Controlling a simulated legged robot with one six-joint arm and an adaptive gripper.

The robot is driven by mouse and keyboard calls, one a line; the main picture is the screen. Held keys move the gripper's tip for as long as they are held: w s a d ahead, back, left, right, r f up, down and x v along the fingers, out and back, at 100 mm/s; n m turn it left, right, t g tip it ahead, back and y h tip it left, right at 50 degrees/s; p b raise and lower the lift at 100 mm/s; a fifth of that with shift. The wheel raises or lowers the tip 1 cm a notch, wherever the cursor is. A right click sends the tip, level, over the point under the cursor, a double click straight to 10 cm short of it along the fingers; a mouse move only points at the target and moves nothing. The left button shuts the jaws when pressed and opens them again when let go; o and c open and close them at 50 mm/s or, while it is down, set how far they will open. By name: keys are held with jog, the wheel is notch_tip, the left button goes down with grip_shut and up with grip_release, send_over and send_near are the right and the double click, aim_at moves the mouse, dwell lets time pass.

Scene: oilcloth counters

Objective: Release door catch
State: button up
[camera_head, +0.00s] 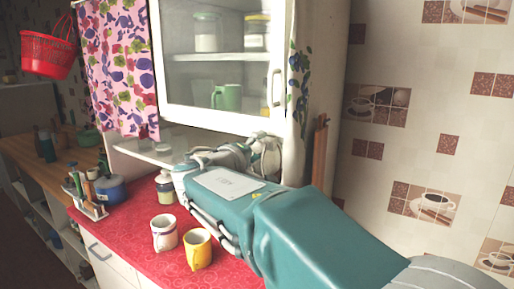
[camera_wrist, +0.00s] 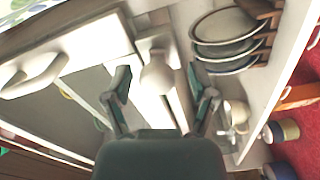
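A white cabinet door (camera_head: 214,116) with a glass pane and a pale handle (camera_head: 276,88) stands above the red counter. The handle shows at the left of the wrist view (camera_wrist: 36,76). A pale rounded knob (camera_wrist: 157,76), which looks like the door catch, sits on a white strip in the middle of the wrist view. My gripper (camera_wrist: 159,88) is open, with one finger on each side of the knob. Contact cannot be told. In the head view my gripper (camera_head: 264,150) is below the door's lower right corner; the knob is not clearly visible there.
A white mug (camera_head: 164,236) and a yellow mug (camera_head: 198,249) stand on the red counter (camera_head: 140,218) beside my arm. A jar (camera_head: 165,188) stands behind them. Plates (camera_wrist: 225,48) sit in a rack right of my fingers. The tiled wall (camera_head: 420,120) is at right.

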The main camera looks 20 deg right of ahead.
jog(key=shift+a, duration=0.1)
grip_shut()
jog(key=shift+n, duration=1.6)
jog(key=shift+f, duration=0.1)
jog(key=shift+o, duration=0.7)
grip_release()
jog(key=shift+o, duration=0.8)
jog(key=shift+d, duration=0.3)
jog(key=shift+a, duration=0.15)
